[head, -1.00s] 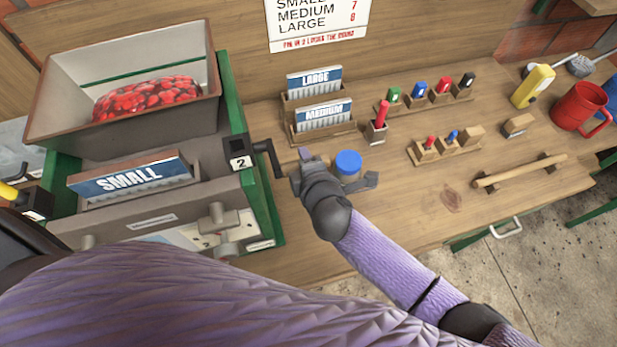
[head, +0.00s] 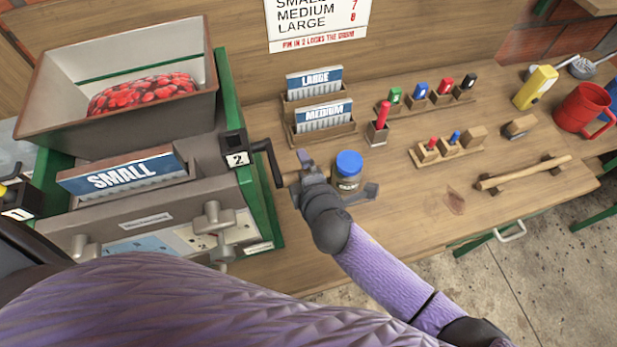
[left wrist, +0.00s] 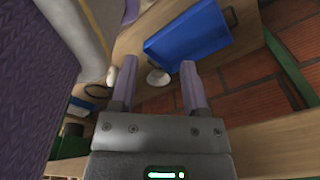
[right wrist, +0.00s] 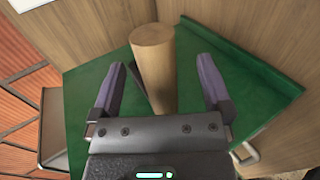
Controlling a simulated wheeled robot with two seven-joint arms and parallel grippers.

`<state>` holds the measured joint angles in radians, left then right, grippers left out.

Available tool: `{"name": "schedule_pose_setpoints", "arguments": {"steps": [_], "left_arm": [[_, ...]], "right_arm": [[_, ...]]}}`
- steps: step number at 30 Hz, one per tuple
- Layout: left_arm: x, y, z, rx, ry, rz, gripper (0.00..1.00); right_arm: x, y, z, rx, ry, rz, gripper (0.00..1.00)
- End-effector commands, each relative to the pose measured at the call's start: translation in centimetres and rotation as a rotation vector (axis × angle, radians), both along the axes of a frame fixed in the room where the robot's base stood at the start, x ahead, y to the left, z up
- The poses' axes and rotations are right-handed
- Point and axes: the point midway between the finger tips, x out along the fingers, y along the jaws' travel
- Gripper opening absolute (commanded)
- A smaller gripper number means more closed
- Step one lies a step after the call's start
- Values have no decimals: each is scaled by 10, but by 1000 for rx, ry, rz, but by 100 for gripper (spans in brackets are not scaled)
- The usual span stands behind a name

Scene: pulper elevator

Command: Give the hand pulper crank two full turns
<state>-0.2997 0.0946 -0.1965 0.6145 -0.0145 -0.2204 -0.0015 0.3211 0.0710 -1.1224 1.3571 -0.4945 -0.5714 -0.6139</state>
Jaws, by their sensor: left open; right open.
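The hand pulper (head: 165,215) stands at the left of the bench, with red cherries (head: 140,93) in its hopper. Its black crank arm (head: 268,160) sticks out on the right side beside a "2" tag. The wooden crank handle (head: 291,179) points right, partly hidden by my right gripper (head: 299,180). In the right wrist view, the handle (right wrist: 153,65) stands between the spread fingers of that gripper (right wrist: 160,88), with gaps on both sides. My left gripper (left wrist: 159,64) is open and empty in its wrist view; I cannot make it out in the head view.
A blue-lidded jar (head: 348,165) stands just right of my right gripper. Racks with LARGE (head: 314,82) and MEDIUM (head: 323,116) plates, a red peg (head: 382,116) and small stamps fill the back. A wooden rod (head: 525,173) lies at right. A blue bin (left wrist: 190,38) lies beyond my left gripper.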

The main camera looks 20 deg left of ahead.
Motion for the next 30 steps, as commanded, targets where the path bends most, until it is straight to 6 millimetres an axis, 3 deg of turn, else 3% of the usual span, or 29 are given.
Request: {"name": "schedule_pose_setpoints", "arguments": {"steps": [2, 6, 18, 24, 30], "left_arm": [[0, -4, 1, -8, -1, 13, 59], [4, -15, 26, -28, -10, 17, 59], [4, -12, 68, -25, -12, 15, 59], [4, -11, 78, -22, -11, 15, 59], [4, -10, 76, -21, -10, 16, 59]], "right_arm": [[-1, 0, 1, 0, 0, 0, 100], [-16, -11, 17, 1, 2, 0, 100], [-57, -39, 43, 1, 2, 0, 100], [-72, -49, 49, -1, 1, -1, 100], [-73, -49, 48, 1, -1, 0, 100]]}}
